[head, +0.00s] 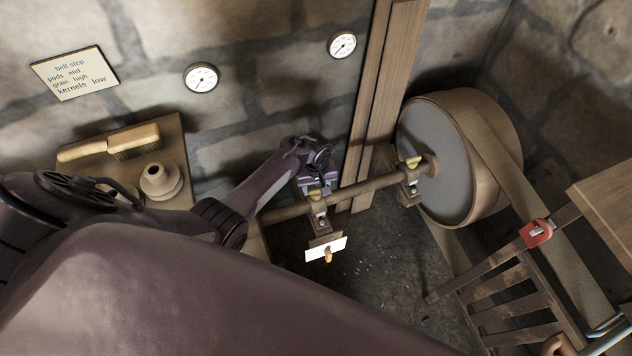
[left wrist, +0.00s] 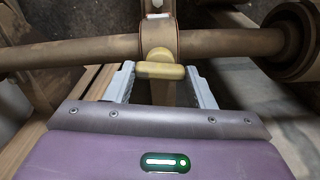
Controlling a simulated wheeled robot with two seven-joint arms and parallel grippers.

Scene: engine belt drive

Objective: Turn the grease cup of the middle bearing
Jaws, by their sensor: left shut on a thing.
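The middle bearing (head: 318,222) is a brown block around the long shaft (head: 375,187). Its yellow grease cup (head: 315,194) sits on top, partly hidden by my left gripper (head: 318,184). In the left wrist view the cup's wide yellow crosspiece (left wrist: 160,71) lies between the fingertips of my left gripper (left wrist: 161,80), which is shut on it. The shaft (left wrist: 80,52) runs across behind it. Another bearing with a yellow cup (head: 412,162) stands nearer the big wheel. My right gripper is not in view.
A big wheel (head: 425,150) with a belt (head: 515,165) stands at the right. A slatted wooden guard (head: 510,296) and a red clamp-like part (head: 536,233) are in front of it. A wooden post (head: 384,90) rises behind the shaft. A shelf holds a brush (head: 110,143) and a pot (head: 160,181).

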